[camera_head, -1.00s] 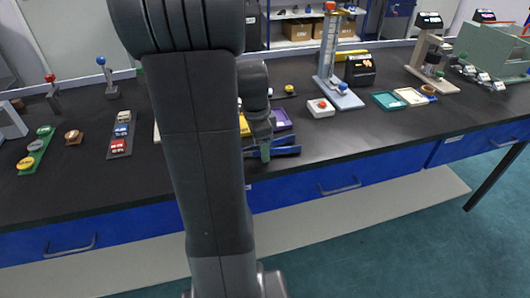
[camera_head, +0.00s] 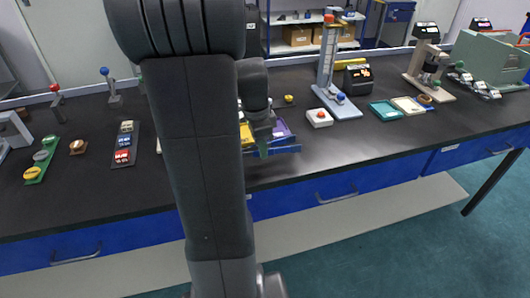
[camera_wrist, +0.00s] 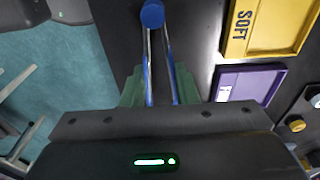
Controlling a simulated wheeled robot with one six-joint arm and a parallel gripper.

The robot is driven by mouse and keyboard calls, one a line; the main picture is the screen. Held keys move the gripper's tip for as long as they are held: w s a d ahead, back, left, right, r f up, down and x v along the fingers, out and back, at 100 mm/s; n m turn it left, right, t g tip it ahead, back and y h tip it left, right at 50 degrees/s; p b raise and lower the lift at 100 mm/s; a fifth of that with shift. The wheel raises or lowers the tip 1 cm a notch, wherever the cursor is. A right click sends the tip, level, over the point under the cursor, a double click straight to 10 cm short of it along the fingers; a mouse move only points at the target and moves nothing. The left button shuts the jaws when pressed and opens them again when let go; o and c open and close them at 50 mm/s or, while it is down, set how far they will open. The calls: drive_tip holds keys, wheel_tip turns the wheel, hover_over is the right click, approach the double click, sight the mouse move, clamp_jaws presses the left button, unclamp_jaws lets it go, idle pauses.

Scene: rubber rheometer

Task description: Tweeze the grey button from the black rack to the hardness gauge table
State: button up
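My gripper (camera_wrist: 160,92) has green fingers, closed against both legs of the blue tweezers (camera_wrist: 152,14). The tweezers lie roughly level; the round blue end is at the top of the wrist view. Part of them shows beside my gripper (camera_head: 263,148) in the head view, near the front edge. A black rack (camera_wrist: 282,130) at the right edge of the wrist view bears a yellow button (camera_wrist: 297,124) and a greyish round piece (camera_wrist: 316,100), partly cut off, perhaps the grey button. I cannot tell which instrument is the hardness gauge; a tall stand with a blue base (camera_head: 347,108) is one candidate.
A yellow SOFT tray (camera_wrist: 228,48) and a purple tray (camera_wrist: 275,72) lie beside the tweezers. A white box with a red button (camera_head: 319,117) stands right of them. A green rack (camera_head: 37,179) and a dark rack (camera_head: 122,145) stand at the left. My arm hides the middle.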

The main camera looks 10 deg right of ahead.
wheel_tip(320, 180, up, 8)
drive_tip(key=p, duration=0.5)
drive_tip(key=shift+r+p, duration=0.15)
drive_tip(key=shift+p, duration=0.2)
